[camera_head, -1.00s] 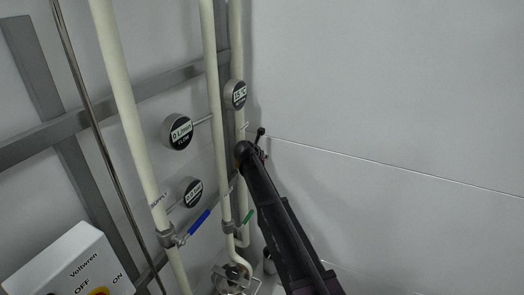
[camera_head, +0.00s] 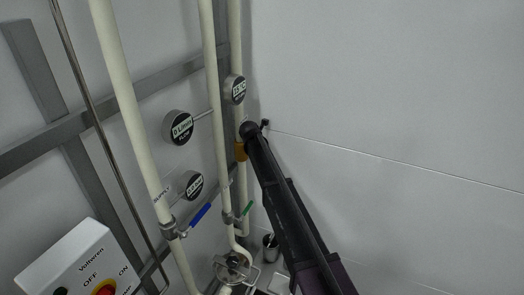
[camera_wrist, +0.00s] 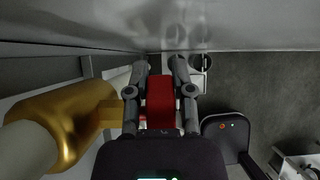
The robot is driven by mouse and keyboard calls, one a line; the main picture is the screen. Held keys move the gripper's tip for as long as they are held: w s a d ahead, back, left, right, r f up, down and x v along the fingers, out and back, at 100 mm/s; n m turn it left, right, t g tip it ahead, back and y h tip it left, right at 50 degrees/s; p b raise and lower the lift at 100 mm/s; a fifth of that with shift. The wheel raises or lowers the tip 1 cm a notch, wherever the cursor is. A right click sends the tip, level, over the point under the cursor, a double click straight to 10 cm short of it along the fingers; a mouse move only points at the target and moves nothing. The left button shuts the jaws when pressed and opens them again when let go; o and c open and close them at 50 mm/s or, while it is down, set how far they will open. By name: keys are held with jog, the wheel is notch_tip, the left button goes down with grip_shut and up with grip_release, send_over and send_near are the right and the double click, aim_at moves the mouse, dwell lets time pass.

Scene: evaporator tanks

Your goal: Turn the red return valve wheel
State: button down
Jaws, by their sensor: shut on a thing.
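The red return valve wheel (camera_wrist: 160,100) shows in the wrist view as a red block between the two fingers, seen mostly edge-on. My gripper (camera_wrist: 165,66) is shut on it, with a dark grey finger along each side. A brass valve body (camera_wrist: 62,112) sits left of the fingers, on a cream pipe. In the head view a brass-coloured piece (camera_head: 240,151) shows on the rear cream pipe, just left of my black arm. My arm hides the wheel and most of my gripper in that view.
Cream pipes (camera_head: 130,105) run along the left wall with round gauges (camera_head: 178,128). A blue lever (camera_head: 202,214) and a green lever (camera_head: 247,208) stick out lower down. A white switch box (camera_head: 75,268) is at bottom left. The right wall is bare.

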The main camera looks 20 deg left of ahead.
jog(key=shift+c, duration=2.4)
grip_release()
jog(key=shift+w, duration=0.1)
jog(key=shift+t+b, duration=0.5)
